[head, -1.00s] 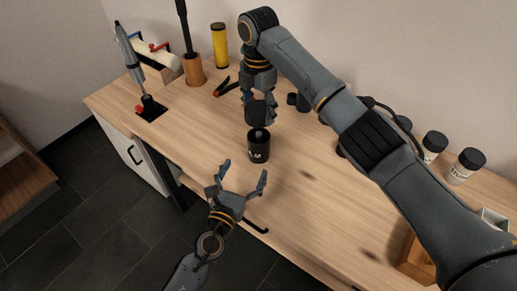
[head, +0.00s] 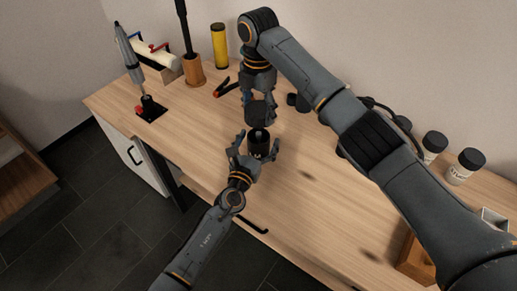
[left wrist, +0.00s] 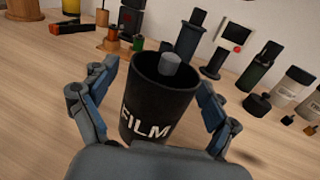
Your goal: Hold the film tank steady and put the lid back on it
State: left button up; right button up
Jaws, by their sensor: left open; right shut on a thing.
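The film tank (head: 259,150) is a black cup with white FILM lettering, standing upright on the wooden table. In the left wrist view the tank (left wrist: 158,98) is open at the top, with a grey column inside it. My left gripper (head: 258,138) is open, its fingers on either side of the tank; in the left wrist view gaps show between the fingers and the wall. My right gripper (head: 259,94) is shut on the black lid (head: 260,112) and holds it above the tank. The lid is not seen in the left wrist view.
Black-capped bottles (head: 463,168) line the right back. A wooden box (head: 414,262) is at the right front. The table right of the tank is clear.

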aim_at(259, 133)
pick_arm(q)
jog(key=shift+w, duration=0.1)
jog(key=shift+c, duration=0.4)
jog(key=c, duration=1.7)
pick_arm(e)
jog(key=shift+f, duration=2.5)
jog(key=shift+f, duration=0.85)
pick_arm(q)
grip_shut()
pick_arm(e)
jog(key=shift+f, duration=0.6)
